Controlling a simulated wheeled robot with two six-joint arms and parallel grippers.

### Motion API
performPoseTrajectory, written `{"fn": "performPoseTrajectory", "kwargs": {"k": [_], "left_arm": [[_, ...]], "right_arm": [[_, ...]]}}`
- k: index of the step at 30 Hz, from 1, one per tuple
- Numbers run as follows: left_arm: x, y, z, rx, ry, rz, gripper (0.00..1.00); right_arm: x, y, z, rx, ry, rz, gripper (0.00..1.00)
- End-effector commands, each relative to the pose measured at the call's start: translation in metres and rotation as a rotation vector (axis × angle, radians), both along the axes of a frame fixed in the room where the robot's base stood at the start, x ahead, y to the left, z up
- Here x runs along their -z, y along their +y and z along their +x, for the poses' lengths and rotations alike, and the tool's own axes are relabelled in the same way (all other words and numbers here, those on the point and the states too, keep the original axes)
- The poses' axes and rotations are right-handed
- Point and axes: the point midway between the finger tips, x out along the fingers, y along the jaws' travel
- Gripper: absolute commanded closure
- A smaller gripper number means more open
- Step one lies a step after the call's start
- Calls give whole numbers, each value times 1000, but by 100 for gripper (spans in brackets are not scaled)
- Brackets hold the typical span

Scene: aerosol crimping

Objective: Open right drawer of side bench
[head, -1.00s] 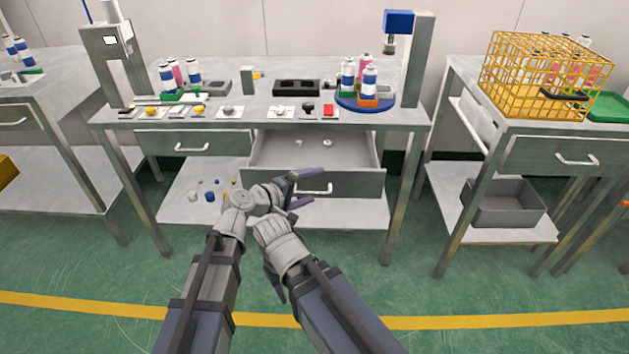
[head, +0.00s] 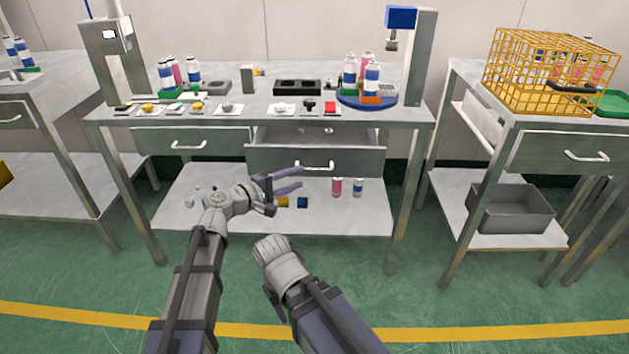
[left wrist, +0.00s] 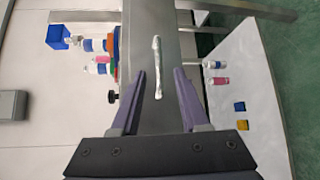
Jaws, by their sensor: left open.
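The right drawer (head: 352,160) of the middle bench stands partly open, with a narrow strip of its inside showing. Its pale bar handle (head: 314,164) is on the front. My left gripper (head: 301,177) is open and empty, just in front of and slightly below the handle in the head view. In the left wrist view the handle (left wrist: 157,65) shows upright between the purple fingertips (left wrist: 160,72), apart from both. My right arm's wrist (head: 280,260) is low in front of the bench; its jaws cannot be made out.
The closed left drawer (head: 188,140) is beside it. The lower shelf (head: 340,215) holds small bottles and blocks. Cans and parts stand on the bench top (head: 240,108). A right-hand bench with a yellow basket (head: 545,75) has its own closed drawer (head: 560,152).

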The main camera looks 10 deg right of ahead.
Motion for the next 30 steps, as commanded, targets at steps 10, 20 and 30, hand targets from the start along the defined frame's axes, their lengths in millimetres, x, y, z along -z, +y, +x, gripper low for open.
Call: {"fn": "performPoseTrajectory", "kwargs": {"k": [10, 20, 30], "left_arm": [[2, -12, 8, 2, 0, 0, 55], [9, -55, 31, 3, 1, -1, 55], [10, -68, 36, 0, 1, 0, 55]], "right_arm": [[2, 0, 0, 0, 0, 0, 50], [9, 0, 0, -2, 0, 1, 50], [10, 0, 0, -2, 0, 1, 50]]}}
